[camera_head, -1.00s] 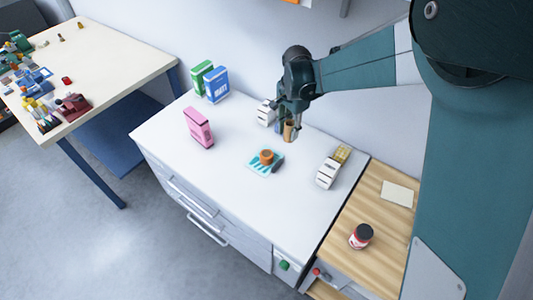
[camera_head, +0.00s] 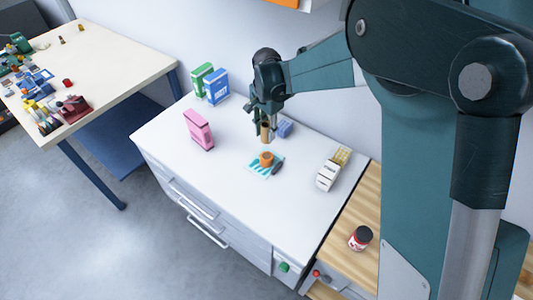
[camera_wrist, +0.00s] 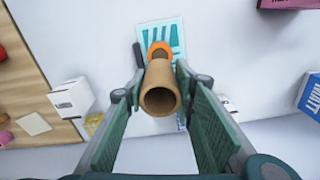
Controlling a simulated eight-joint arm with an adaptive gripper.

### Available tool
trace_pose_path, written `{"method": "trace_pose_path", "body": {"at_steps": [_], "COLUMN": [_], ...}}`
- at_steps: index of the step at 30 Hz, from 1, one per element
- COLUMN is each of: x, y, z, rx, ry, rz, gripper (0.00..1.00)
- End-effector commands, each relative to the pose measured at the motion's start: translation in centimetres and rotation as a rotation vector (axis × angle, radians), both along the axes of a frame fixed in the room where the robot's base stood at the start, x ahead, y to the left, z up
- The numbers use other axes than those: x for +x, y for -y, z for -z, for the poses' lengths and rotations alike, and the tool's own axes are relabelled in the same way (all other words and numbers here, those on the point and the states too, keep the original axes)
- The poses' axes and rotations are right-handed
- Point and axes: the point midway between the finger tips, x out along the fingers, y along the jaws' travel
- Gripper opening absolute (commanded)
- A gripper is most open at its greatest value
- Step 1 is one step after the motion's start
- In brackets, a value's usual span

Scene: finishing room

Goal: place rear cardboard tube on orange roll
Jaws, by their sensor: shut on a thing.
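My gripper (camera_head: 266,127) is shut on a brown cardboard tube (camera_head: 265,131), held above the white cabinet top. The tube also shows in the wrist view (camera_wrist: 160,92), hollow, its open end toward the camera, between the two fingers (camera_wrist: 160,95). The orange roll (camera_head: 266,158) sits on a teal-and-white patterned card (camera_head: 256,170) on the cabinet top, just below the tube in the head view. In the wrist view the orange roll (camera_wrist: 160,46) shows beyond the tube's far end, partly hidden by it. I cannot tell the exact height gap.
A dark object (camera_head: 277,168) lies beside the orange roll. A pink box (camera_head: 198,129) stands left; green (camera_head: 201,76) and blue (camera_head: 216,87) boxes stand behind. A small blue item (camera_head: 285,128) is near my gripper. White boxes (camera_head: 328,176) stand right. The front of the cabinet top is clear.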

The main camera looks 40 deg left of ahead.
Motion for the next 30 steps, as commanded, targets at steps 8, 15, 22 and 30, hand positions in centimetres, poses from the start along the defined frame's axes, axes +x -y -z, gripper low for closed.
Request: {"method": "trace_pose_path", "body": {"at_steps": [8, 15, 22, 30], "x": [0.0, 0.0, 0.0, 0.0], "y": [0.0, 0.0, 0.0, 0.0], "z": [3.3, 5.7, 5.9, 6.7], "rx": [0.000, 0.000, 0.000, 0.000], "ry": [0.000, 0.000, 0.000, 0.000], "rz": [0.000, 0.000, 0.000, 0.000], "gripper": [0.18, 0.18, 0.18, 0.18]}}
